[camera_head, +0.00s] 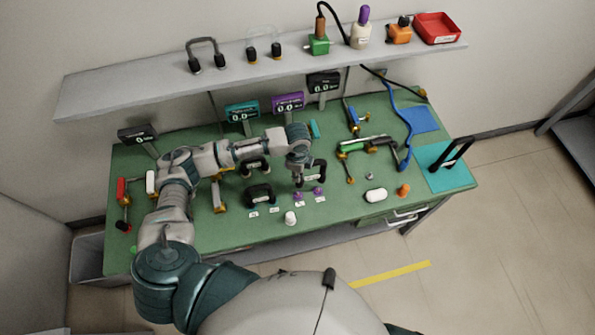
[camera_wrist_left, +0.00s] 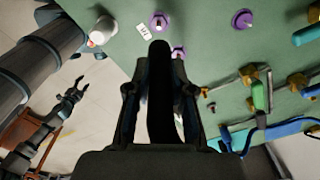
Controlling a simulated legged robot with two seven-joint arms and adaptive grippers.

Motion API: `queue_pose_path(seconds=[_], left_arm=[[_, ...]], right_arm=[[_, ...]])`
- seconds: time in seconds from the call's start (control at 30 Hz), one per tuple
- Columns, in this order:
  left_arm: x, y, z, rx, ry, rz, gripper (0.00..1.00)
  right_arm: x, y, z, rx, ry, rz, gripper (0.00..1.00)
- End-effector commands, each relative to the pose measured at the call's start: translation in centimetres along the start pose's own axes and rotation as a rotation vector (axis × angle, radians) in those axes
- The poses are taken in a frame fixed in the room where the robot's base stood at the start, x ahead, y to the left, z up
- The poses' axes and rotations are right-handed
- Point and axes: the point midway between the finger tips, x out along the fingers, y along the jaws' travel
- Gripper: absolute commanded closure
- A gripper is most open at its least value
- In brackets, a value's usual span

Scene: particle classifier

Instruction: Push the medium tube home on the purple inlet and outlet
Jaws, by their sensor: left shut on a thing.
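My left gripper (camera_head: 299,182) reaches down over the front middle of the green table. In the left wrist view its fingers (camera_wrist_left: 160,88) are shut on a dark tube (camera_wrist_left: 160,95) that runs between them. Small purple fittings (camera_head: 318,191) stand on the table close to the gripper, with white labels. In the left wrist view, one purple fitting (camera_wrist_left: 158,21) is just beyond the tube's far end, one (camera_wrist_left: 178,52) is partly hidden behind a finger, and another (camera_wrist_left: 243,18) stands apart. Whether the tube touches them is hidden. My right gripper (camera_wrist_left: 70,97) is open and empty, away from the table.
A black looped part (camera_head: 260,195) stands left of the gripper. A white cap (camera_head: 290,217) is near the front edge. A green and blue valve assembly (camera_head: 365,145) and a white oval piece (camera_head: 376,195) lie right. The purple display (camera_head: 288,103) is behind. A shelf (camera_head: 260,68) spans the back.

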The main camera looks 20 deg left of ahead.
Motion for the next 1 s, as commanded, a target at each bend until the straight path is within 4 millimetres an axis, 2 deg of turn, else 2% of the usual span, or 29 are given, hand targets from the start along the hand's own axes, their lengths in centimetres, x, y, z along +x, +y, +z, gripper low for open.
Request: queue_pose_path(seconds=[0.27,0.5,0.73,1.0], left_arm=[[0.0,0.0,0.4,-0.004,0.004,0.000,1.00],[-0.3,0.0,0.3,-0.005,0.004,-0.002,1.00],[2.4,0.0,0.1,-0.006,0.003,-0.002,1.00],[5.1,0.0,0.3,-0.005,0.005,-0.004,1.00]], right_arm=[[-0.1,0.6,0.3,-0.003,-0.004,0.007,0.48],[-1.4,0.1,0.4,-0.003,-0.006,0.000,0.48],[-0.2,-1.2,0.3,0.000,-0.004,-0.014,0.48],[0.7,-0.6,0.6,-0.003,-0.007,-0.007,0.48]])
